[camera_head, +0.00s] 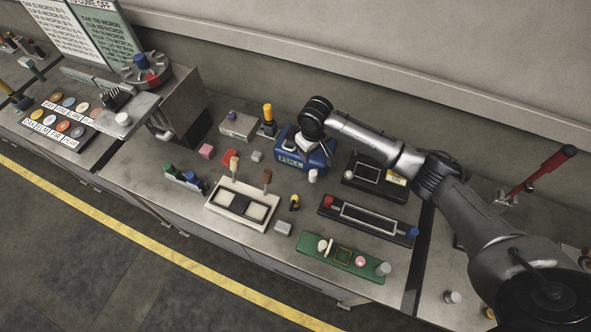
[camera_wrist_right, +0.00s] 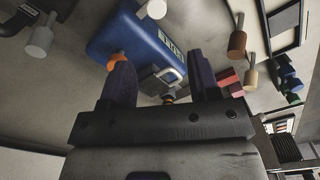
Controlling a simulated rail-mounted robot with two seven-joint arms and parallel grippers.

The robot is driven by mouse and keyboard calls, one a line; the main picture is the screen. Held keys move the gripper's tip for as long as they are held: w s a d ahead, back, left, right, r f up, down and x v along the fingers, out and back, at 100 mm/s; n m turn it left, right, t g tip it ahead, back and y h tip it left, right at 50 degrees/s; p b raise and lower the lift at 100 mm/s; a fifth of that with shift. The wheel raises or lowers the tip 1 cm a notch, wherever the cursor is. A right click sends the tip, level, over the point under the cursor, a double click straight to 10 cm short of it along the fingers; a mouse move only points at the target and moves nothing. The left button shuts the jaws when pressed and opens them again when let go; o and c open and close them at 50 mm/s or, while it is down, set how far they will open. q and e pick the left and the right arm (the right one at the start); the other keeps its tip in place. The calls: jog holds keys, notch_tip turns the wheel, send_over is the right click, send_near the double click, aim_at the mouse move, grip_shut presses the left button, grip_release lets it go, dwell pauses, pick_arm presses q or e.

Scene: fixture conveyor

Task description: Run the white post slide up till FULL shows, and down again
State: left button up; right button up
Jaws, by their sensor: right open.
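In the head view my wrist hides the fingers above the box. My left gripper is out of view.
A dark framed fixture (camera_head: 362,185) with a pale knob is right of the box. A white panel (camera_head: 222,197) with tan and brown posts, a long dark fixture (camera_head: 380,227) and a green board (camera_head: 312,252) lie nearer. A yellow-topped post (camera_head: 268,113) stands behind left.

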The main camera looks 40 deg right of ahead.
aim_at(313, 173)
jog(key=shift+m, duration=0.6)
jog(key=f, duration=0.9)
jog(key=s+f, duration=0.1)
jog(key=f, duration=0.4)
jog(key=shift+d, duration=0.2)
jog(key=shift+c, duration=0.2)
grip_shut()
